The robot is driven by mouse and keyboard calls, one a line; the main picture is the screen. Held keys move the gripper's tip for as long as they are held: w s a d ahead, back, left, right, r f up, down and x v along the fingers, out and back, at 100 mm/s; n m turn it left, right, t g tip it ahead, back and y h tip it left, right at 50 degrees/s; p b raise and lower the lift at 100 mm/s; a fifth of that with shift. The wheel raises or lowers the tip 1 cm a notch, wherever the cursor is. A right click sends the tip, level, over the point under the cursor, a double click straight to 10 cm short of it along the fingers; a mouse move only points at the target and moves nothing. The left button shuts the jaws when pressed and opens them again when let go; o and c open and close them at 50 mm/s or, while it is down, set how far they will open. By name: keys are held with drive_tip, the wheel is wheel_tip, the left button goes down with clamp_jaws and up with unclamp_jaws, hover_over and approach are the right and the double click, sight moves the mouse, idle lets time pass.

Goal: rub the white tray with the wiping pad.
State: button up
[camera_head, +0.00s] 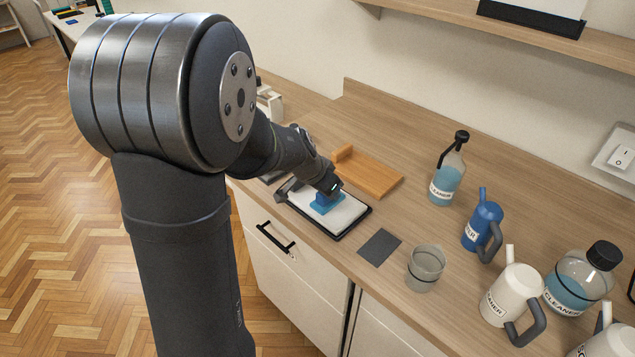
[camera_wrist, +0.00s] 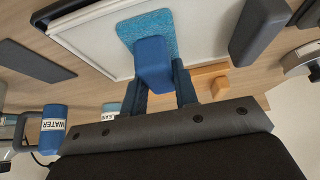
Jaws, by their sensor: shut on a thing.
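The white tray (camera_head: 347,215) with a black rim lies on the wooden counter near its front edge. The wiping pad (camera_head: 322,204) is blue with a blue block handle, and it is over the tray's white surface, seemingly touching it. My gripper (camera_head: 328,190) is shut on the pad's handle. In the wrist view the two dark fingers of my gripper (camera_wrist: 160,90) stand on either side of the handle.
A wooden board (camera_head: 372,177) lies behind the tray. A dark flat square (camera_head: 379,247) and a clear cup (camera_head: 425,267) are to its right. A spray bottle (camera_head: 447,182), a blue can (camera_head: 482,226), a white can (camera_head: 511,293) and a cleaner flask (camera_head: 577,280) stand further right.

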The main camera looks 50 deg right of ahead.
drive_tip(key=shift+s, duration=0.4)
drive_tip(key=shift+s, duration=0.1)
drive_tip(key=s, duration=0.6)
drive_tip(key=shift+s, duration=0.1)
drive_tip(key=shift+r, duration=0.1)
drive_tip(key=shift+r, duration=0.65)
drive_tip(key=shift+r, duration=1.5)
drive_tip(key=shift+r, duration=0.15)
